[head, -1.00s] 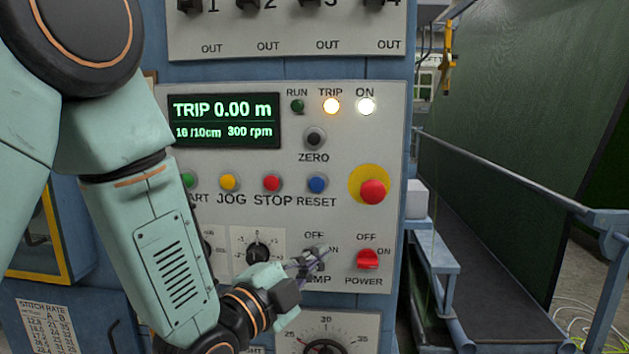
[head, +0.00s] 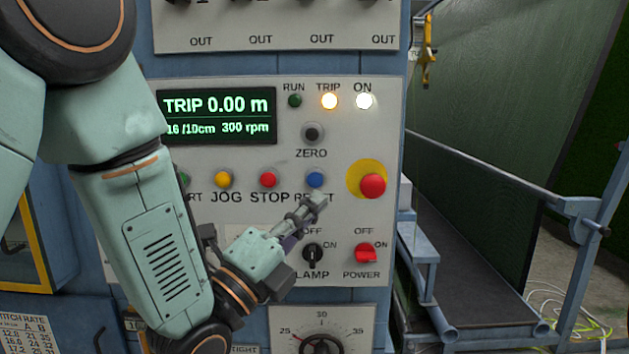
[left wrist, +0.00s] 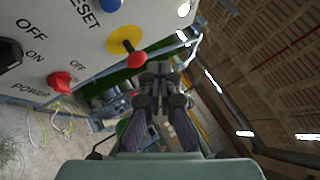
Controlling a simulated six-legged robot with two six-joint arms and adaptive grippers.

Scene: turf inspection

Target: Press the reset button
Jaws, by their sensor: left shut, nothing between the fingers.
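The blue reset button (head: 315,180) sits on the light grey control panel (head: 340,228), right of the red stop button (head: 268,180). My left gripper (head: 318,200) is shut and empty, its fingertips just below the blue button in the head view and covering part of the RESET label. I cannot tell how far the tips are from the panel. In the left wrist view the reset button (left wrist: 106,4) is at the top edge, and the shut fingers (left wrist: 159,70) point away from the camera. My right gripper is not in view.
A red emergency button (head: 372,185) on a yellow disc stands out right of the reset button. Below are the black lamp switch (head: 312,254) and red power switch (head: 364,252). The display (head: 217,117) reads TRIP 0.00 m, and the trip light (head: 329,101) glows.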

